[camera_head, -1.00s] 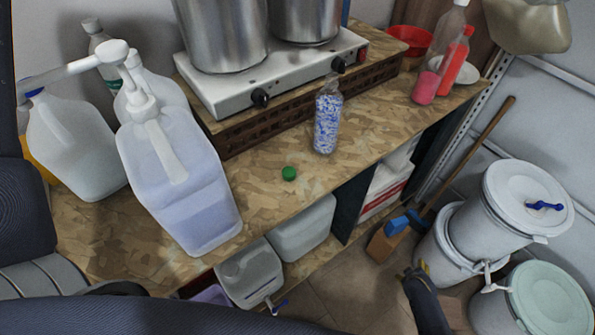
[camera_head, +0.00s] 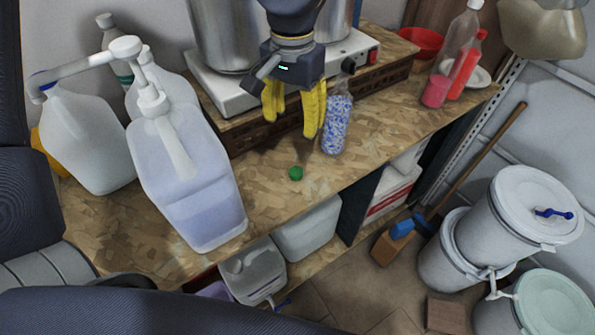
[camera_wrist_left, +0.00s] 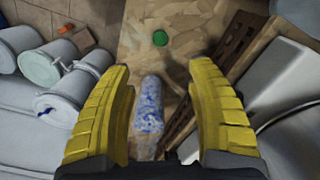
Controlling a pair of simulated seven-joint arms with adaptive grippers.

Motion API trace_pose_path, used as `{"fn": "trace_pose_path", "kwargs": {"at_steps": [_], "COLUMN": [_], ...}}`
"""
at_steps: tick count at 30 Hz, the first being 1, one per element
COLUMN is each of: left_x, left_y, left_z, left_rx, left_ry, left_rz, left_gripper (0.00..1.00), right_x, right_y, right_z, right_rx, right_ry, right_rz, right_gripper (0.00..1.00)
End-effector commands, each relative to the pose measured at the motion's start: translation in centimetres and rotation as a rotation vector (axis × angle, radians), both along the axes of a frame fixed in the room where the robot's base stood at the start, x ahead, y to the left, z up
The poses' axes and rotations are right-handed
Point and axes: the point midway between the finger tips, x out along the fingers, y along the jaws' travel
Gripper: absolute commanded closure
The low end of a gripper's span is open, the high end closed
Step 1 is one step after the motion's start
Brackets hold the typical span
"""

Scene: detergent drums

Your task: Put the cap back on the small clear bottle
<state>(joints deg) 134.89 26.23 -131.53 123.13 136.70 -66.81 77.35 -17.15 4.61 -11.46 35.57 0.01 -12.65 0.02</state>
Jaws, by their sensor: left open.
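The small clear bottle (camera_head: 337,125), filled with blue and white bits, stands upright on the worktop. Its upper part is partly hidden by my gripper in the head view. The green cap (camera_head: 296,173) lies apart on the board, in front and left of the bottle. My left gripper (camera_head: 291,120) is open and empty, fingers pointing down, above the board just left of the bottle. In the left wrist view the cap (camera_wrist_left: 160,38) lies beyond the spread fingertips (camera_wrist_left: 160,68), and the bottle (camera_wrist_left: 150,105) shows between the fingers. My right gripper is not in view.
A large pump jug (camera_head: 187,185) stands left of the cap. A white hotplate (camera_head: 230,95) with steel pots is behind. A pink-bottomed bottle (camera_head: 437,90) and a red bottle (camera_head: 466,70) stand at right. The board around the cap is clear.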

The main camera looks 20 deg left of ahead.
Motion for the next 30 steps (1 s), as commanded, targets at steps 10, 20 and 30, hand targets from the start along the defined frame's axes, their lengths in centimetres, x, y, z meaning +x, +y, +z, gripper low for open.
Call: {"fn": "trace_pose_path", "kwargs": {"at_steps": [10,20,30], "left_x": [-0.1,-0.1,-0.1], "left_y": [0.1,0.1,0.1], "left_z": [-0.1,-4.1,-9.9], "left_rx": [0.002,0.003,0.003], "left_ry": [0.003,0.007,0.007], "left_rz": [0.001,0.001,0.001], "left_gripper": [0.43,0.43,0.43], "right_x": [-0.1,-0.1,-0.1], "right_y": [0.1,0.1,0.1], "right_z": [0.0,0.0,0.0], "right_rx": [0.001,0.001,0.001], "right_ry": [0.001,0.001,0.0], "right_rz": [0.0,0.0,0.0], "right_gripper": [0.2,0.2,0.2]}}
